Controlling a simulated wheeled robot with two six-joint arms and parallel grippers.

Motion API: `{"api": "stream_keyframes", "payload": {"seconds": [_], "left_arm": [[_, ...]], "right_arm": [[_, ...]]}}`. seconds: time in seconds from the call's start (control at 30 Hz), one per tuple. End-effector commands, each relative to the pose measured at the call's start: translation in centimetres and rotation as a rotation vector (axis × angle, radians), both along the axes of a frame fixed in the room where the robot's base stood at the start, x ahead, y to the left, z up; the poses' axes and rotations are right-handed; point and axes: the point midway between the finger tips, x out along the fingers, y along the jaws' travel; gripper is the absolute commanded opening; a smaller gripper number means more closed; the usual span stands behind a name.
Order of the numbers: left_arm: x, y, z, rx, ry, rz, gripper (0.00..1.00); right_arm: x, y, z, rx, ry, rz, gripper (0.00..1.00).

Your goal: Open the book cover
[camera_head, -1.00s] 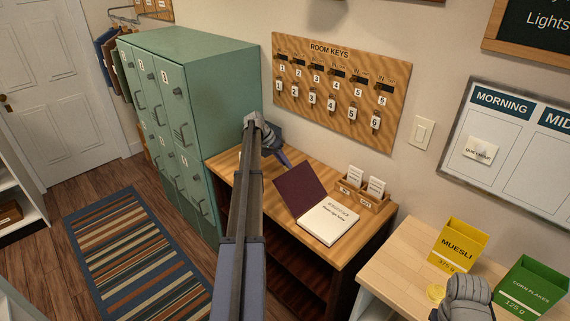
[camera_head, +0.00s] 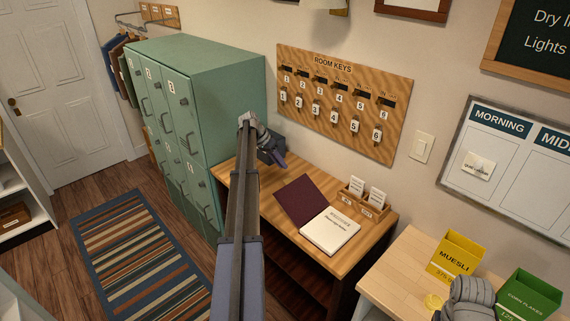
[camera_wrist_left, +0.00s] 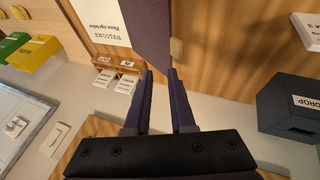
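The book lies open on the wooden desk (camera_head: 240,193). Its dark purple cover (camera_head: 300,199) is folded out to the left, looking about flat on the desk, and its white page (camera_head: 330,232) faces up on the right. In the left wrist view the cover (camera_wrist_left: 147,28) and the page (camera_wrist_left: 104,20) show at the top. My left gripper (camera_head: 281,162) is above the desk, beyond the cover and apart from it. In the left wrist view its two fingers (camera_wrist_left: 161,72) have an empty gap between them. My right wrist shows at the bottom right; its fingers are hidden.
A wooden card holder (camera_head: 365,206) stands behind the book. A dark drop box (camera_wrist_left: 290,108) shows in the left wrist view. Green lockers (camera_head: 200,90) stand left of the desk. A counter (camera_head: 395,262) on the right holds a muesli box (camera_head: 457,256) and a corn flakes box (camera_head: 526,297).

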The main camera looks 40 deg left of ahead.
Motion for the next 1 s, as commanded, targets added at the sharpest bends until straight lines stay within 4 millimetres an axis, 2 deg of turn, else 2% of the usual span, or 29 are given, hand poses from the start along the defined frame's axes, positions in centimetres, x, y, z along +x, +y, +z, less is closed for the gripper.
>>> {"api": "stream_keyframes", "payload": {"seconds": [0.03, 0.1, 0.37, 0.47, 0.53, 0.57, 0.6, 0.67, 0.7, 0.77, 0.8, 0.87, 0.9, 0.97, 1.0], "left_arm": [[-0.2, 0.3, 1.0, 0.000, 0.000, 0.001, 0.23], [-0.4, 0.5, 1.3, 0.000, 0.000, 0.000, 0.23], [-0.6, 0.6, 1.2, 0.000, 0.001, 0.000, 0.23], [-0.5, 0.2, 1.1, 0.001, 0.002, -0.003, 0.15], [-0.2, -1.5, 0.7, 0.002, 0.013, -0.013, 0.07], [-0.1, -2.8, 0.4, 0.004, 0.022, -0.020, 0.03], [0.2, -5.2, -0.2, 0.008, 0.038, -0.033, 0.00], [0.6, -9.7, -1.3, 0.016, 0.071, -0.055, 0.00], [0.7, -13.3, -2.0, 0.026, 0.096, -0.074, 0.00], [0.5, -18.8, -3.3, 0.045, 0.138, -0.101, 0.00], [0.2, -22.3, -4.0, 0.059, 0.165, -0.117, 0.00], [-0.6, -27.3, -5.1, 0.084, 0.203, -0.140, 0.00], [-1.3, -30.5, -5.8, 0.103, 0.226, -0.154, 0.00], [-2.7, -35.0, -6.9, 0.135, 0.258, -0.176, 0.00], [-3.8, -37.9, -7.6, 0.157, 0.277, -0.190, 0.00]], "right_arm": [[0.0, 0.0, 1.0, 0.000, 0.000, 0.000, 0.50], [0.0, 0.0, 1.3, 0.000, 0.001, 0.001, 0.50], [0.0, 0.0, 1.2, 0.000, 0.001, 0.001, 0.50], [0.0, 0.0, 1.1, 0.000, 0.001, 0.001, 0.50], [0.0, 0.0, 0.8, 0.000, 0.001, 0.001, 0.50], [0.0, 0.0, 0.5, 0.000, 0.001, 0.001, 0.50], [0.0, 0.0, 0.1, 0.000, 0.001, 0.002, 0.50], [0.0, 0.0, -0.6, 0.000, 0.001, 0.002, 0.50], [0.0, 0.0, -1.2, 0.000, 0.001, 0.003, 0.50], [0.0, 0.0, -2.1, -0.001, 0.000, 0.003, 0.50], [0.0, 0.0, -2.6, -0.001, 0.000, 0.004, 0.50], [0.0, 0.0, -3.4, -0.001, 0.000, 0.005, 0.50], [0.0, 0.0, -4.0, -0.001, 0.000, 0.005, 0.50], [0.0, 0.0, -4.7, -0.001, 0.000, 0.006, 0.50], [0.0, 0.0, -5.3, -0.001, 0.000, 0.006, 0.50]]}}
